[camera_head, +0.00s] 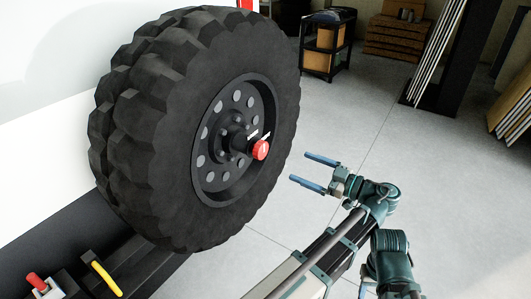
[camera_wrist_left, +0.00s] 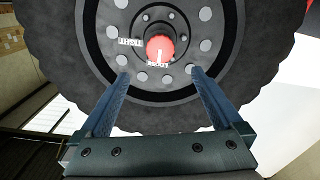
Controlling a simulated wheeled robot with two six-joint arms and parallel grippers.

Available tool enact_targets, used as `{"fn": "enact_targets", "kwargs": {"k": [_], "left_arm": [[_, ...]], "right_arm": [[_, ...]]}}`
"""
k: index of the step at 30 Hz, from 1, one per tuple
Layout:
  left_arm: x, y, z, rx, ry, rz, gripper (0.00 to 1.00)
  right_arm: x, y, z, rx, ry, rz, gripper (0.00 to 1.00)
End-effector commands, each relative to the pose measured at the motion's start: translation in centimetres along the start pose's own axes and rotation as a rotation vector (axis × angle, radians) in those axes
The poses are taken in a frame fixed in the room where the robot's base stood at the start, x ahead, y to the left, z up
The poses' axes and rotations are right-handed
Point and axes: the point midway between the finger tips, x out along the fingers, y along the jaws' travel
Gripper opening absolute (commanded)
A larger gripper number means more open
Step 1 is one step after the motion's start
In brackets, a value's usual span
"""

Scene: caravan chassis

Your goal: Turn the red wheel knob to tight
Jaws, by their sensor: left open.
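The red wheel knob (camera_head: 261,150) sits at the hub of the big black wheel (camera_head: 130,110). In the left wrist view the knob (camera_wrist_left: 160,47) faces me, with a white mark on its face pointing toward the LOOSE label (camera_wrist_left: 158,64). The TIGHT label (camera_wrist_left: 130,42) is to the left of the knob. My left gripper (camera_head: 300,167) is open and empty, to the right of the knob and apart from it. In the left wrist view its two blue fingers (camera_wrist_left: 160,74) point at the wheel, with the knob beyond the gap between their tips. My right gripper is not in view.
The wheel is mounted on the white caravan body (camera_head: 45,65). A red handle (camera_head: 36,280) and a yellow lever (camera_head: 105,277) are at the lower left. A black cart (camera_head: 325,45) and wooden crates (camera_head: 395,38) stand at the back. The grey floor (camera_head: 345,110) between is clear.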

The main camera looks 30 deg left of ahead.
Motion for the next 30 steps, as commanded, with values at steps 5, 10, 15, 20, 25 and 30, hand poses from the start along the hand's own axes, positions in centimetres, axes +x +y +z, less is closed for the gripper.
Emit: {"fn": "enact_targets", "kwargs": {"k": [5,10,15,20,25,30], "left_arm": [[1.1,-0.1,0.0,0.002,-0.001,-0.001,1.0],[4.1,-0.2,0.0,0.003,-0.001,-0.005,1.0],[7.7,-0.2,0.0,0.004,-0.002,-0.005,1.0],[10.6,-0.1,0.1,0.005,-0.002,-0.004,1.0],[12.6,-0.1,0.1,0.005,-0.003,-0.002,1.0],[13.7,-0.1,0.1,0.005,-0.003,-0.001,1.0]], "right_arm": [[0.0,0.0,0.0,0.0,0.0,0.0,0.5],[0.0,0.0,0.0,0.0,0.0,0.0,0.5],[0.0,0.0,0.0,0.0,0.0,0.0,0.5],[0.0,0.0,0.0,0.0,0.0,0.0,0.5],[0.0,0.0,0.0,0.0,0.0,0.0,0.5],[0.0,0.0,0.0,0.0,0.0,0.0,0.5]]}}
